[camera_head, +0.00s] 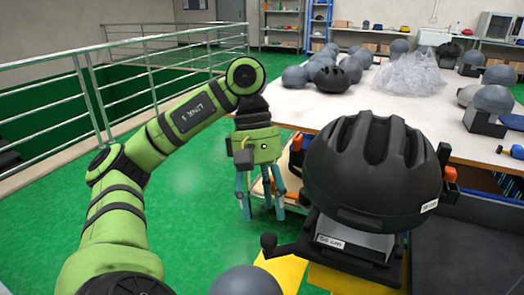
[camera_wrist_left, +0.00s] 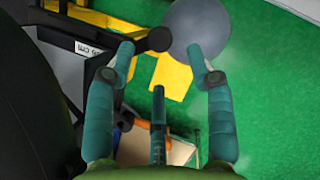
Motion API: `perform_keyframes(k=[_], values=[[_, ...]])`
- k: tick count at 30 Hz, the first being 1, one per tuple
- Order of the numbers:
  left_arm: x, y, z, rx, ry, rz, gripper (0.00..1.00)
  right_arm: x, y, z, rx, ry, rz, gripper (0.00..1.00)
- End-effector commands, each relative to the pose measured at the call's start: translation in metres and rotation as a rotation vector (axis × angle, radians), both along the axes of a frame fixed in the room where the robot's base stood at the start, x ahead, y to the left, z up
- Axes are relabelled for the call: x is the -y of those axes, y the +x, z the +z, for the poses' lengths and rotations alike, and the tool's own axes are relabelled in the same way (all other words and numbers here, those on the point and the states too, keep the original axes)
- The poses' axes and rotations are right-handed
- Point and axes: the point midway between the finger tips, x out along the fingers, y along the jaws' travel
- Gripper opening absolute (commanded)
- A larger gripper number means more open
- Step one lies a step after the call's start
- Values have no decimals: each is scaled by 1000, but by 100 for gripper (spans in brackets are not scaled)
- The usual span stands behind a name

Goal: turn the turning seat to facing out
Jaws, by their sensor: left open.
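The turning seat (camera_head: 358,243) is a grey block on a black frame, with a label on its front. A black helmet (camera_head: 370,165) sits over it and hides its upper part. A black arm with a round knob (camera_head: 268,242) sticks out at its left; the knob (camera_wrist_left: 158,39) also shows in the left wrist view. My left gripper (camera_head: 262,208) points down, left of the helmet, with its fingers apart and empty. In the left wrist view its fingertips (camera_wrist_left: 160,60) are spread, with the knob beyond them. My right gripper is not in view.
A grey ball-shaped form (camera_head: 245,281) is at the bottom, close to yellow parts (camera_head: 285,270). A white table (camera_head: 440,110) behind holds several headforms and a clear plastic heap (camera_head: 408,73). A railing (camera_head: 90,95) runs along the left. Green floor (camera_head: 195,215) is free at left.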

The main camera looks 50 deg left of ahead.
Motion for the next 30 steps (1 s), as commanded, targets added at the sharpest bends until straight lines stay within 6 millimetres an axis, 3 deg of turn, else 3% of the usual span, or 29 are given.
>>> perform_keyframes(k=[12,30], values=[[-7,2,17,4,3,2,54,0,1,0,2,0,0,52],[-9,2,20,2,0,4,54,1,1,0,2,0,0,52]])
